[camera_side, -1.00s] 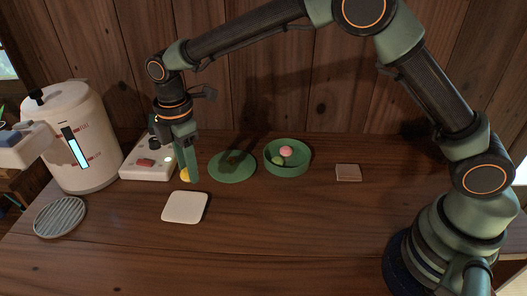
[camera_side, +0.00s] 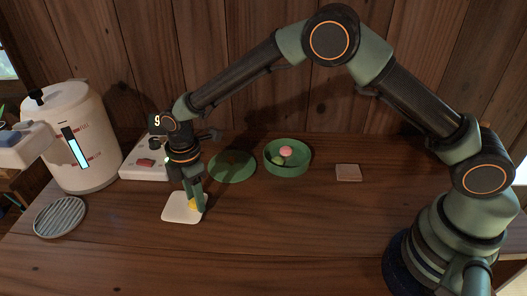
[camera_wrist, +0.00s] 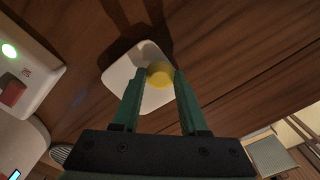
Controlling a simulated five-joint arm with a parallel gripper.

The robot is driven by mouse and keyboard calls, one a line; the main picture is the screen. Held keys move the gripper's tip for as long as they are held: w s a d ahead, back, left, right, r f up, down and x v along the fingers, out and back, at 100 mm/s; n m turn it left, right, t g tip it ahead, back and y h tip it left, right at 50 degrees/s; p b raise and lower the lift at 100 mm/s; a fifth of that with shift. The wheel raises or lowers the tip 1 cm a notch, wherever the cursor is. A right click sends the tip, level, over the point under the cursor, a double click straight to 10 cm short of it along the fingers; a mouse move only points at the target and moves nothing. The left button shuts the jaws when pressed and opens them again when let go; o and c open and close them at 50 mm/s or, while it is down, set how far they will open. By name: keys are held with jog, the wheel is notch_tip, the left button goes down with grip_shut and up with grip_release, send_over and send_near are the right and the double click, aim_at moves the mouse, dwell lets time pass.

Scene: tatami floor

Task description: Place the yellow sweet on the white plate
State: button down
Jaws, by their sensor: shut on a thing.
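The yellow sweet (camera_side: 193,204) is between the fingers of my gripper (camera_side: 197,207), which is shut on it. In the wrist view the sweet (camera_wrist: 159,74) shows as a round yellow thing between the green fingertips (camera_wrist: 156,76). The white plate (camera_side: 174,208) is square with rounded corners and lies on the wooden table. It also shows in the wrist view (camera_wrist: 116,77). My gripper is over the plate's right part. I cannot tell whether the sweet touches the plate.
A green round plate (camera_side: 233,180) and a green bowl (camera_side: 287,172) with pink and green sweets stand behind to the right. A square coaster (camera_side: 348,173) lies farther right. A white pot (camera_side: 88,150), a switch box (camera_side: 139,171) and a ridged round trivet (camera_side: 60,217) are left.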

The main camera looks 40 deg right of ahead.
jog(key=shift+f, duration=0.1)
jog(key=shift+c, duration=2.2)
grip_release()
notch_tip(320, 180, up, 12)
jog(key=s+d+r+m+t, duration=0.15)
jog(key=d+r+m, duration=0.25)
jog(key=d+r, duration=0.4)
jog(key=s+d+r+m+t, duration=0.3)
jog(key=s+d+m+t, duration=0.1)
jog(key=s+d+m, duration=1)
jog(key=shift+s+d, duration=0.65)
jog(key=shift+d, duration=0.45)
